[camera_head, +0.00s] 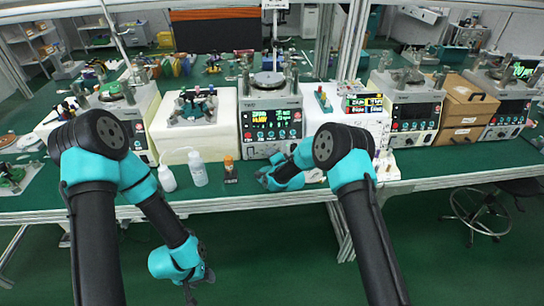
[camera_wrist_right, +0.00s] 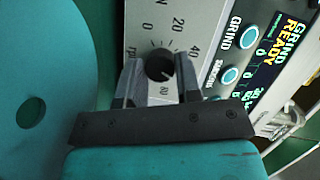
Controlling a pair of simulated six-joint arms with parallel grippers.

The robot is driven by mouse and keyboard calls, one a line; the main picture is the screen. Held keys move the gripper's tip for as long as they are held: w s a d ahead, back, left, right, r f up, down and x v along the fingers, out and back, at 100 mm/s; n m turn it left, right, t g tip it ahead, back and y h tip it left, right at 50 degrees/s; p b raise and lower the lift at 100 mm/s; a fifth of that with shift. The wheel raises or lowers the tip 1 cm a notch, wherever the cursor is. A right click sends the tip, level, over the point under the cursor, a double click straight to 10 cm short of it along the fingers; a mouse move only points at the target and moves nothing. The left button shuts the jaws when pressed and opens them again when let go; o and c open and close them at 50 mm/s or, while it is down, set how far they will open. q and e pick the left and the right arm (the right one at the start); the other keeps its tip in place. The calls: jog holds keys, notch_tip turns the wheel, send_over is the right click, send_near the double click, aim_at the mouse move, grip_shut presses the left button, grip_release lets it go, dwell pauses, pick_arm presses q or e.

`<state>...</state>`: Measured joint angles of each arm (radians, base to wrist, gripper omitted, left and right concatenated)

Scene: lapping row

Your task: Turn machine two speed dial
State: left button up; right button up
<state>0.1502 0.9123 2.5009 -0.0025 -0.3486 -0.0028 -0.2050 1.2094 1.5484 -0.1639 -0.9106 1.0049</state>
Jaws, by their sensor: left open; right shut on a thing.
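Machine two (camera_head: 270,115) stands in the middle of the bench, with a lit display and a grey front panel. Its speed dial (camera_wrist_right: 159,64) is a small black knob with a numbered scale around it in the right wrist view. My right gripper (camera_wrist_right: 160,76) is shut on the dial, with a metal finger on each side. In the head view my right forearm hides the lower front of the machine. My left gripper (camera_head: 197,284) is open and empty, hanging low in front of the bench.
Two white bottles (camera_head: 198,168) and a small orange-capped bottle (camera_head: 229,164) stand near the bench's front edge, left of machine two. Buttons and a display reading GRIND READY (camera_wrist_right: 284,45) lie beside the dial. Another machine (camera_head: 412,105) stands to the right.

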jog(key=o, duration=0.9)
jog(key=v, duration=1.7)
jog(key=shift+s, duration=0.25)
jog(key=s+d+f+n+g+h, duration=0.1)
jog(key=s+d+f+n+g, duration=0.15)
jog(key=s+d+f, duration=0.35)
jog(key=s+d+f+n+g+h, duration=0.1)
jog(key=s+d+f+g, duration=0.2)
jog(key=s, duration=0.4)
jog(key=s+d+f+n+g+h, duration=0.1)
jog(key=s+d+f+n+g, duration=0.15)
jog(key=s+f+g, duration=0.35)
jog(key=s+d, duration=0.1)
jog(key=s, duration=0.3)
jog(key=s+n+g, duration=0.1)
jog(key=s, duration=0.3)
jog(key=s+d+n+g, duration=0.1)
jog(key=s, duration=0.3)
jog(key=shift+d+f+g, duration=0.1)
jog(key=shift+d+g, duration=0.15)
jog(key=shift+d, duration=0.15)
jog(key=shift+w, duration=0.1)
